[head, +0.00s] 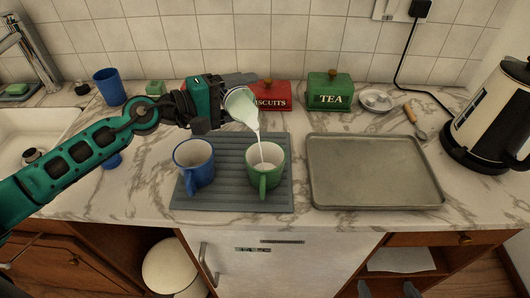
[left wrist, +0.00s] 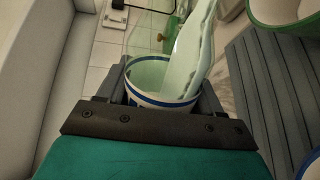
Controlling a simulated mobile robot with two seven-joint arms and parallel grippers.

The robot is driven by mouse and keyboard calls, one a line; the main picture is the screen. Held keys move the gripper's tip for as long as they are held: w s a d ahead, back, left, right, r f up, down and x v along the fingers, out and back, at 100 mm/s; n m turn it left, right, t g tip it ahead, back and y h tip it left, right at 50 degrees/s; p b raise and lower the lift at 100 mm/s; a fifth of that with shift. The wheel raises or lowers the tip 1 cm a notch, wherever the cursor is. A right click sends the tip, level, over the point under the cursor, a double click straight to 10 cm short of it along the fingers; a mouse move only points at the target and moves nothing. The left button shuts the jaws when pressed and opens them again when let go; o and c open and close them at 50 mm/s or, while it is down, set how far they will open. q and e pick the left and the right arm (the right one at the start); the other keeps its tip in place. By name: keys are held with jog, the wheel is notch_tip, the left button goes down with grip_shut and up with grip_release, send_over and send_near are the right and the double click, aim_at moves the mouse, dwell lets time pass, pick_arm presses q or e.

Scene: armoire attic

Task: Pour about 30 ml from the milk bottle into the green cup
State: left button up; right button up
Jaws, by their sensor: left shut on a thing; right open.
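My left gripper (head: 222,100) is shut on the milk bottle (head: 243,108) and holds it tilted above the green cup (head: 265,170). A thin white stream runs from the bottle's mouth down into the green cup. The green cup stands upright on the grey ribbed mat (head: 228,202), its handle toward me. In the left wrist view the bottle (left wrist: 160,88) shows a blue-banded end between the fingers, with white liquid inside; the green cup's rim (left wrist: 285,22) is at upper right. My right gripper (head: 388,289) is open and empty, low at the bottom edge.
A blue mug (head: 194,164) stands left of the green cup on the mat. A metal tray (head: 372,172) lies to the right, then a kettle (head: 492,118). A red tin (head: 270,95) and green TEA tin (head: 329,92) stand behind. The sink is at left.

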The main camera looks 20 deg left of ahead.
pick_arm(q)
jog(key=shift+r+n+p, duration=0.35)
jog(key=shift+n+p, duration=0.05)
jog(key=shift+s+d+r+n+p, duration=0.1)
jog(key=shift+r+n+p, duration=0.45)
jog(key=shift+n+p, duration=0.5)
jog(key=shift+s+d+f+n+h+b, duration=0.15)
jog(key=shift+f+n+h+b, duration=0.2)
jog(key=shift+n+h+b, duration=0.15)
jog(key=shift+s+d+n, duration=0.1)
jog(key=shift+n, duration=0.25)
jog(key=shift+s+d+r+n, duration=0.15)
jog(key=shift+d+n, duration=0.1)
jog(key=shift+n, duration=0.35)
